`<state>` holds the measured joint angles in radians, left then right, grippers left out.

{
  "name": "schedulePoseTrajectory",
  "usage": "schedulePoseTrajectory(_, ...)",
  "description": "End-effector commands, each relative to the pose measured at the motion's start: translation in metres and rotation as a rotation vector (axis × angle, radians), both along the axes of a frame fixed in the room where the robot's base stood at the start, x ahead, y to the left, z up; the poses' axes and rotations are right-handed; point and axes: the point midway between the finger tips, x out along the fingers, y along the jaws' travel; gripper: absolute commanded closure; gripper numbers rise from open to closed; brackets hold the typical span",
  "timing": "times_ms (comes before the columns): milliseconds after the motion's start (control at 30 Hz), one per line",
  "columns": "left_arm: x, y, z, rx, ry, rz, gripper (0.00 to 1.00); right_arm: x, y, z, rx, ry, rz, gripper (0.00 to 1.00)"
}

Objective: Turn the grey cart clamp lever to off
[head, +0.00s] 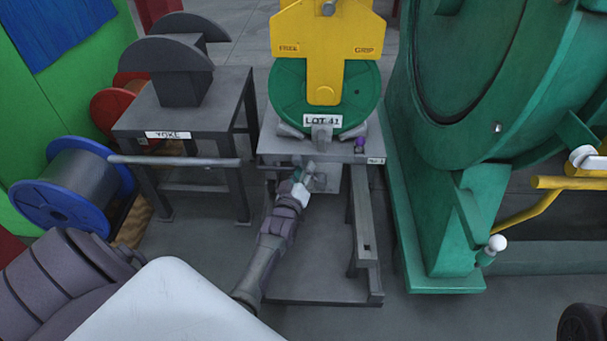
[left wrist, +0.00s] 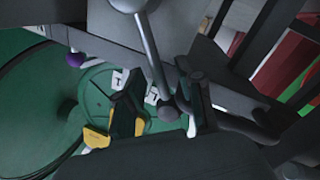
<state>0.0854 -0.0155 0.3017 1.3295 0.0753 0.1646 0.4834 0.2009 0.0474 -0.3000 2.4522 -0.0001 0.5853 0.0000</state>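The grey cart (head: 315,288) stands in the middle of the head view. A grey lever (left wrist: 152,55) with round ends crosses the upper middle of the left wrist view, most likely the clamp lever. My left gripper (head: 304,178) is at the cart's front, below the LOT 41 label. In the left wrist view, its two dark fingers (left wrist: 166,105) are apart, with the lever's lower ball between them and visible gaps beside it. I cannot tell whether either finger touches it. In the head view the lever is mostly hidden by the gripper. My right gripper is out of view.
A green reel (head: 280,95) with a yellow plate (head: 325,50) sits on the cart. A purple knob (head: 360,145) is at its right. The yoke table (head: 187,118) stands left, and a large green machine (head: 440,190) stands close on the right. A blue reel (head: 60,200) is far left.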

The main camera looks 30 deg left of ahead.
Motion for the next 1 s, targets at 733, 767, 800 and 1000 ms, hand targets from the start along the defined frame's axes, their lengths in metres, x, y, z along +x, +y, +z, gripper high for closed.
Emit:
schedulePoseTrajectory(733,0.0003,0.0001,0.0004,0.001,0.0,0.0,1.0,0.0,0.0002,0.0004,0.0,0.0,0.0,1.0)
schedulePoseTrajectory(767,0.0003,0.0001,0.0004,0.001,0.0,0.0,1.0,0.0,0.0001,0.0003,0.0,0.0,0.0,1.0)
schedulePoseTrajectory(800,0.0002,0.0002,0.0004,0.0,0.0,0.0,1.0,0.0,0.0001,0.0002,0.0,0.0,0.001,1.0)
schedulePoseTrajectory(1000,-0.0003,0.0067,-0.0019,-0.017,-0.012,0.0,1.0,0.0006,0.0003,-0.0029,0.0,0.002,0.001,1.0)
